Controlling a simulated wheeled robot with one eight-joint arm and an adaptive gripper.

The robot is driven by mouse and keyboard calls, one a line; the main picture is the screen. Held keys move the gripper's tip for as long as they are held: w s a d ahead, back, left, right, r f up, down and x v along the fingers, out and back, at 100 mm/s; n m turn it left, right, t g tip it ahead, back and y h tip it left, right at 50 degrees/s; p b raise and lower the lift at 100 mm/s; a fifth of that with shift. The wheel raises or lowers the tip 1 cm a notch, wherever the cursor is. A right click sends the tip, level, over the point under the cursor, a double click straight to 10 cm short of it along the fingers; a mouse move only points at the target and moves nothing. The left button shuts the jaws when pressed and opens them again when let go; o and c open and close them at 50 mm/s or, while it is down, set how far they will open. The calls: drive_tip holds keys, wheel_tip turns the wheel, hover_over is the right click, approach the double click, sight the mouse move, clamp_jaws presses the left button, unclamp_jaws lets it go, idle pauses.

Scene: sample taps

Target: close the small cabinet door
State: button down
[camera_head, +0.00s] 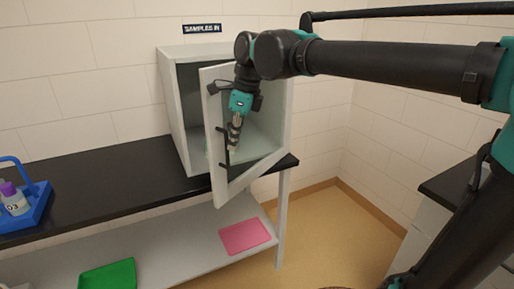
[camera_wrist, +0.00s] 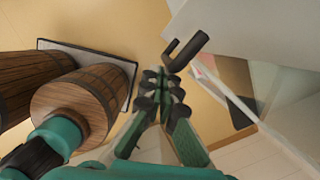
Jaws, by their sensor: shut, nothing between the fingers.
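The small white cabinet (camera_head: 178,110) stands on the black counter, its door (camera_head: 216,180) swung open toward the viewer. The door has a pale frame with a see-through pane and a black bar handle (camera_head: 222,147). My gripper (camera_head: 234,148) points down at the door, just right of the handle in the head view; I cannot tell whether it touches the door. In the wrist view my gripper (camera_wrist: 163,76) is shut and empty. A black hooked handle (camera_wrist: 186,52) shows just beyond the fingertips, beside a pale panel (camera_wrist: 230,25).
The black counter (camera_head: 105,187) runs left, with a blue carrier (camera_head: 38,205) holding a purple-capped bottle. Wooden barrel-like objects (camera_wrist: 75,105) show left in the wrist view. Tan floor (camera_head: 330,225) is open at right.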

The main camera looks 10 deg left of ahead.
drive_tip(key=w+a, duration=0.1)
drive_tip(key=a, duration=0.2)
drive_tip(key=w+a, duration=0.1)
drive_tip(key=a, duration=0.2)
drive_tip(key=w+a, duration=0.2)
drive_tip(key=a, duration=0.1)
drive_tip(key=shift+a, duration=0.4)
drive_tip(key=w+a, duration=0.6)
drive_tip(key=a, duration=0.2)
drive_tip(key=shift+w+a, duration=0.2)
drive_tip(key=shift+w, duration=0.05)
drive_tip(key=shift+r, duration=0.1)
drive_tip(key=shift+d, duration=0.1)
